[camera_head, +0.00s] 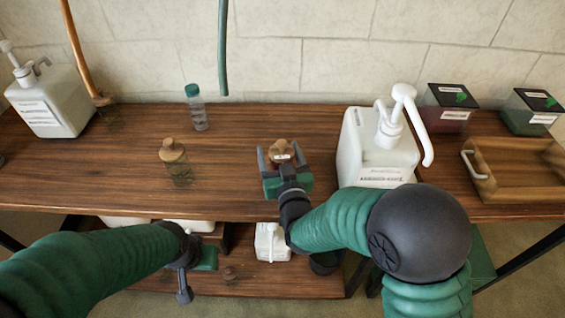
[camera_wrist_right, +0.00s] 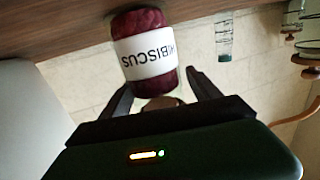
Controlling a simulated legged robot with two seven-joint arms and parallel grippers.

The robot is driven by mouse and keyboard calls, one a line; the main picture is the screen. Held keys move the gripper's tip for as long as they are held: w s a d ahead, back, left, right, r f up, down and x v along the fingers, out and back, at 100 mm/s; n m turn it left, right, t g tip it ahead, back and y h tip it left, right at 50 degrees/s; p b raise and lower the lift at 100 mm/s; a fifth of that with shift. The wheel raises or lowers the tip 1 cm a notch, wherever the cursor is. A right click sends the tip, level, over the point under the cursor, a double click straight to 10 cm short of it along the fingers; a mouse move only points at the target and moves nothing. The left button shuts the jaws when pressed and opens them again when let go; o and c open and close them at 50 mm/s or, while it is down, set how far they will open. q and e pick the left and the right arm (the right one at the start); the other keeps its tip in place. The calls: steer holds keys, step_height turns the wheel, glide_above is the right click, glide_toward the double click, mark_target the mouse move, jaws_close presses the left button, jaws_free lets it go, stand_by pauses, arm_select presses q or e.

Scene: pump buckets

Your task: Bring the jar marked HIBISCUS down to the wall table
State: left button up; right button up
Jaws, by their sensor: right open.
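The HIBISCUS jar (camera_wrist_right: 145,50) has dark red contents, a white label and a cork lid. In the head view its cork (camera_head: 281,150) shows over the wall table (camera_head: 240,190), near the front edge, while its body is mostly hidden by my gripper. In the right wrist view its base lies against the wood. My right gripper (camera_head: 281,160) is open, with its fingers (camera_wrist_right: 160,90) on either side of the jar's cork end and a visible gap at the right finger. My left gripper (camera_head: 188,275) hangs in front of the table, near the lower shelf; its jaw opening is unclear.
A white pump bucket (camera_head: 375,150) stands just right of my right gripper. A corked jar (camera_head: 175,165) and a teal-capped bottle (camera_head: 196,108) stand to its left. Another pump bucket (camera_head: 48,100) is far left, a wooden tray (camera_head: 515,170) right.

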steer(key=v, duration=0.7)
steer(key=shift+s+r+p, duration=0.1)
steer(key=shift+s+p, duration=0.05)
steer(key=shift+p, duration=0.15)
steer(key=p+v, duration=0.2)
steer(key=p, duration=0.3)
steer(key=shift+s+r, duration=0.2)
steer(key=shift+s, duration=0.15)
steer(key=shift+s+d+f+p, duration=0.1)
steer(key=shift+s+p, duration=0.1)
steer(key=shift+p, duration=0.25)
steer(key=shift+s+f, duration=0.15)
steer(key=shift+s, duration=0.05)
